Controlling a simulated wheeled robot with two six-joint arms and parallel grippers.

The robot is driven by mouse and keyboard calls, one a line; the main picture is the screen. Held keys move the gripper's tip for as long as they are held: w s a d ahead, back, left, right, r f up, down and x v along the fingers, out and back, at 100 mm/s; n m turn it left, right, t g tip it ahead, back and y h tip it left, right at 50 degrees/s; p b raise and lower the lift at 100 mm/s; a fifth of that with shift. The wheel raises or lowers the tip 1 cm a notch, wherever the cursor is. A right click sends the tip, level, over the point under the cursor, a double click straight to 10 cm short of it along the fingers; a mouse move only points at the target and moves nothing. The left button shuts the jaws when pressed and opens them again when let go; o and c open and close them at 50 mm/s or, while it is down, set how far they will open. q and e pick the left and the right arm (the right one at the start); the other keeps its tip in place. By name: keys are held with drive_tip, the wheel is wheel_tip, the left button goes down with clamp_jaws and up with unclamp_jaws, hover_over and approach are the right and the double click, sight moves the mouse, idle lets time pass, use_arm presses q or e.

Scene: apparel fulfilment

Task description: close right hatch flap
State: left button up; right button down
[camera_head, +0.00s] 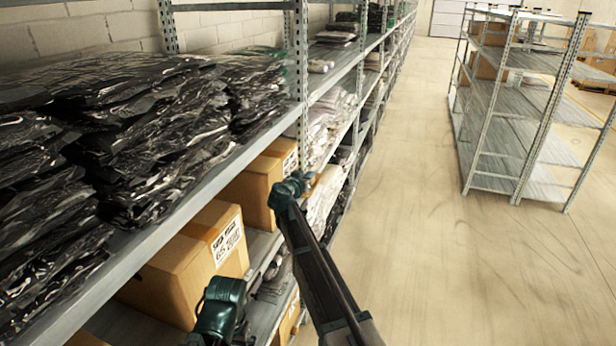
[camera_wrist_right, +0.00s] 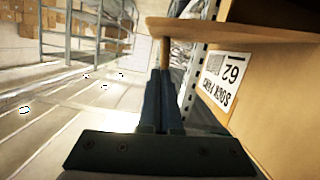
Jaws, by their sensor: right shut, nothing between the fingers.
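My right gripper (camera_wrist_right: 162,76) shows in the right wrist view with its two dark fingers together and nothing between them. Its tips are close to a brown cardboard flap (camera_wrist_right: 235,33) that juts out from a carton (camera_wrist_right: 265,95). I cannot tell whether they touch. In the head view my right arm reaches to the shelf front, its teal end beside the far carton (camera_head: 258,189); the fingers are not clear there. A nearer carton (camera_head: 187,262) stands on the same lower shelf. My left gripper's fingers are not seen.
Black plastic-wrapped garments (camera_head: 120,130) fill the shelf (camera_head: 165,215) above the cartons, leaving limited height. A metal rack post (camera_head: 300,90) stands by the far carton. The aisle floor (camera_head: 430,230) is clear, with another rack (camera_head: 520,115) across it.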

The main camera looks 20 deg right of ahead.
drive_tip(key=shift+s+d+f, duration=0.1)
drive_tip(key=shift+f, duration=0.2)
drive_tip(key=shift+s+d+f+m+y+b, duration=0.2)
drive_tip(key=shift+d+f+m+y+b, duration=0.1)
drive_tip(key=shift+f+m+b, duration=0.45)
wheel_tip(320, 180, down, 15)
drive_tip(key=w+a+m+t+y+b, duration=0.1)
drive_tip(key=a+m+t+y+b, duration=0.1)
drive_tip(key=m+b, duration=0.7)
drive_tip(key=shift+w+a+r+t+b, duration=0.25)
drive_tip(key=shift+t+b, duration=0.35)
drive_tip(key=shift+b, duration=3.7)
drive_tip(key=shift+w, duration=0.1)
drive_tip(key=shift+d, duration=0.15)
